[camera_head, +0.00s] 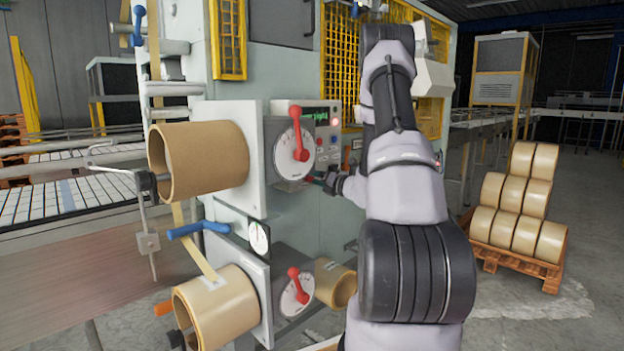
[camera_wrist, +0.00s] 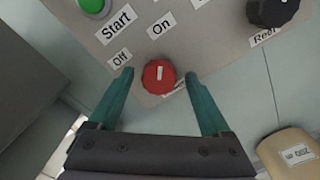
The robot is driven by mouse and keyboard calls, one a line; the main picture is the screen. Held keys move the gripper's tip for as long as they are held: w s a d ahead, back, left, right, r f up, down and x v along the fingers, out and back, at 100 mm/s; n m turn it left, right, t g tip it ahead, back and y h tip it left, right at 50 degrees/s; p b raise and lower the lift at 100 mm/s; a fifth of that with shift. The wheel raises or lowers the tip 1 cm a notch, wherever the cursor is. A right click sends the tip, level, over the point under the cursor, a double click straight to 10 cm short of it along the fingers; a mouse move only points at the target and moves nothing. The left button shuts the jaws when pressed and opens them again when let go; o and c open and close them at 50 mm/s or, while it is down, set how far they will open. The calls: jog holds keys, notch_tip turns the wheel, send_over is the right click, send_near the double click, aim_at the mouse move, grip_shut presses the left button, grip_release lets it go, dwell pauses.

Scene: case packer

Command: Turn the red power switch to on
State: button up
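The red power switch (camera_wrist: 159,76) is a round red knob with a pale pointer mark, on a light panel in the wrist view. "Off" is printed to its upper left and "On" just above it. The pointer mark stands nearly upright in the picture, toward "On". My gripper (camera_wrist: 160,80) is open, with one green finger on each side of the knob and a visible gap to each. Whether the tips reach the knob's depth is unclear. In the head view my gripper (camera_head: 322,181) is at the machine's panel, partly hidden by my arm, and the knob cannot be made out.
A green button (camera_wrist: 93,6) marked "Start" and a black knob (camera_wrist: 272,10) are on the same panel. A dial with a red lever (camera_head: 299,142) stands left of my gripper, near a large tape roll (camera_head: 205,160). Stacked rolls (camera_head: 515,200) sit on a pallet at right.

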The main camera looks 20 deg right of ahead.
jog(key=v, duration=1)
jog(key=shift+s, duration=0.4)
jog(key=shift+d, duration=0.15)
